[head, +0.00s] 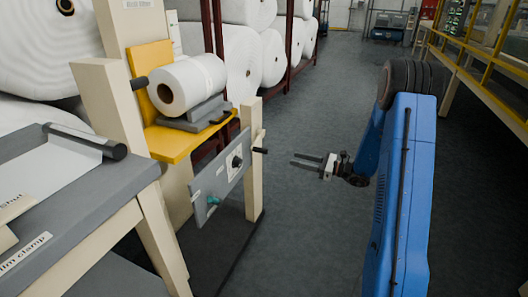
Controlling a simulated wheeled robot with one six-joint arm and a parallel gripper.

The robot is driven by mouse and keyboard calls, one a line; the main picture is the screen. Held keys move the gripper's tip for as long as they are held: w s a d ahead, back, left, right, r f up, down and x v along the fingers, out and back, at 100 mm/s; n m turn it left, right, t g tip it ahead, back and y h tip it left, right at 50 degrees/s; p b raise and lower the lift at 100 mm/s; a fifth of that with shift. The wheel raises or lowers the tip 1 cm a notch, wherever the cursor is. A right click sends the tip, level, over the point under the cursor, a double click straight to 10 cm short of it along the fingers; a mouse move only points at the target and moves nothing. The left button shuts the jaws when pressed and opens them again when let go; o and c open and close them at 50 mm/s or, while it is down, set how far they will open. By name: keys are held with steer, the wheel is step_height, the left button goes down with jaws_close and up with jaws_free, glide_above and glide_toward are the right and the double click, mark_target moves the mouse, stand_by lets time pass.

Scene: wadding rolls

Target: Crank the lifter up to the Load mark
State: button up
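The lifter has a yellow platform (178,143) carrying a white roll (190,82) on a grey cradle. A grey panel (218,182) is fixed below it, between cream posts. A crank with a black hub (237,162) and a black handle (260,150) sticks out from the panel to the right. A green knob (213,200) is lower on the panel. No Load mark can be read. My gripper (294,159) is right of the crank handle, apart from it, fingers pointing left. The two fingers are spread with nothing between them.
A grey table (75,200) with a film sheet and black roller stands at the left front. Large white rolls (240,62) fill racks behind the lifter. A yellow railing (475,75) runs along the right. The grey floor around my gripper is clear.

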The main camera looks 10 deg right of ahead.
mark_target(263, 151)
steer(key=x, duration=1.7)
steer(key=shift+c, duration=0.6)
jaws_close()
